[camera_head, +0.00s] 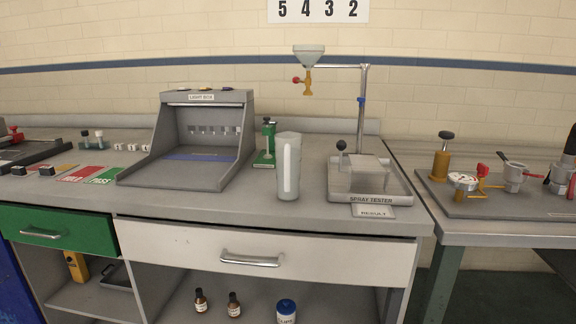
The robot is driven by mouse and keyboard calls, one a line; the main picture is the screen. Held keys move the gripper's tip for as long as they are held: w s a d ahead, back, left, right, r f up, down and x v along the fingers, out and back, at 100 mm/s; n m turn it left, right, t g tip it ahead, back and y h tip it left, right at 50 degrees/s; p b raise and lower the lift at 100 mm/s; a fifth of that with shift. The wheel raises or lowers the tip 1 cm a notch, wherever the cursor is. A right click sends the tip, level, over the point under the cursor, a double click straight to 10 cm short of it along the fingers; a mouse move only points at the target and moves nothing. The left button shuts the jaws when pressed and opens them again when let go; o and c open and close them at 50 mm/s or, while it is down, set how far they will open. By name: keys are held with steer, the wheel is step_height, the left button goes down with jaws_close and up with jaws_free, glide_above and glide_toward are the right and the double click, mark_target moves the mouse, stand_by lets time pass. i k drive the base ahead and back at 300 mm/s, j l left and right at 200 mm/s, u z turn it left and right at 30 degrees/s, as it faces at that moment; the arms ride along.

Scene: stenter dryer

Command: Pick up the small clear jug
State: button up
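The small clear jug (288,167) stands upright on the grey worktop, near its front edge. It is a tall, pale, see-through vessel with a lighter vertical strip on its side. It stands between the light box and the spray tester. Its contents cannot be made out. My gripper is not in view.
The light box (205,97) stands left of the jug, with a small green stand (264,158) behind. The spray tester (371,199) and its funnel stand (363,110) are at the right. A white drawer (190,246) is shut below. A right bench (500,232) holds tools.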

mark_target(288, 145)
steer(key=i+l+z, duration=0.45)
steer(key=i+z, duration=0.25)
steer(key=k+l, duration=0.05)
steer(key=k, duration=0.05)
